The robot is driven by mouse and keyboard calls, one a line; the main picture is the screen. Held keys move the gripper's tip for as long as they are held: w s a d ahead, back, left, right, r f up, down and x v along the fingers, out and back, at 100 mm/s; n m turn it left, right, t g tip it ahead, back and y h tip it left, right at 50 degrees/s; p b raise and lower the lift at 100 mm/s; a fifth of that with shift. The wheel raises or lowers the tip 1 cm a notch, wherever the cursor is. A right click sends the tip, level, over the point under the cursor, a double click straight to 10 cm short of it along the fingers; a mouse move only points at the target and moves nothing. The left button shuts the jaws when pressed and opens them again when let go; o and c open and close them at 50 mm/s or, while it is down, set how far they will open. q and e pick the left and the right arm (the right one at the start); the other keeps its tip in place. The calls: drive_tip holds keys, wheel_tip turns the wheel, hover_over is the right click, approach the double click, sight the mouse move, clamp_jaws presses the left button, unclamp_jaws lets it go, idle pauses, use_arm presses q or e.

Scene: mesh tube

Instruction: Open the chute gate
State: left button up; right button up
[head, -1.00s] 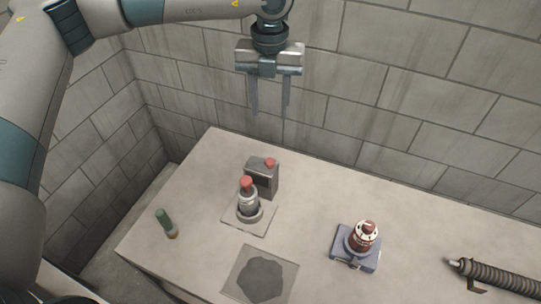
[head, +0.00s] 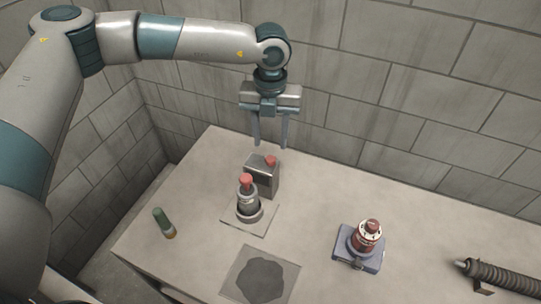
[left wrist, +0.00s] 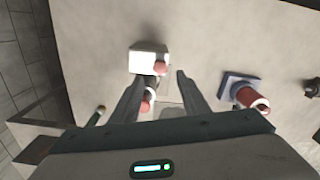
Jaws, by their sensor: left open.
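I cannot tell for sure which part is the chute gate. A dark grey box (head: 262,178) with a red knob (head: 271,160) stands toward the back left of the table; its pale top shows in the left wrist view (left wrist: 149,58). In front of it a grey cylinder (head: 248,207) with a red cap (head: 246,180) stands upright on a thin square plate (head: 263,226). My left gripper (head: 270,146) is open and empty, pointing down above and behind the box. In the left wrist view its fingers (left wrist: 160,75) partly hide the capped cylinder. My right gripper is not in view.
A red device on a blue base (head: 359,249) stands at the right, and a ribbed tube (head: 505,278) at far right. A square plate with a dark patch (head: 261,279) lies in front. Block walls rise behind.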

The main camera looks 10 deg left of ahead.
sight(271, 159)
use_arm(q)
drive_tip(key=shift+f+b, duration=0.6)
drive_tip(key=shift+f, duration=2.5)
drive_tip(key=shift+c, duration=0.5)
clamp_jaws()
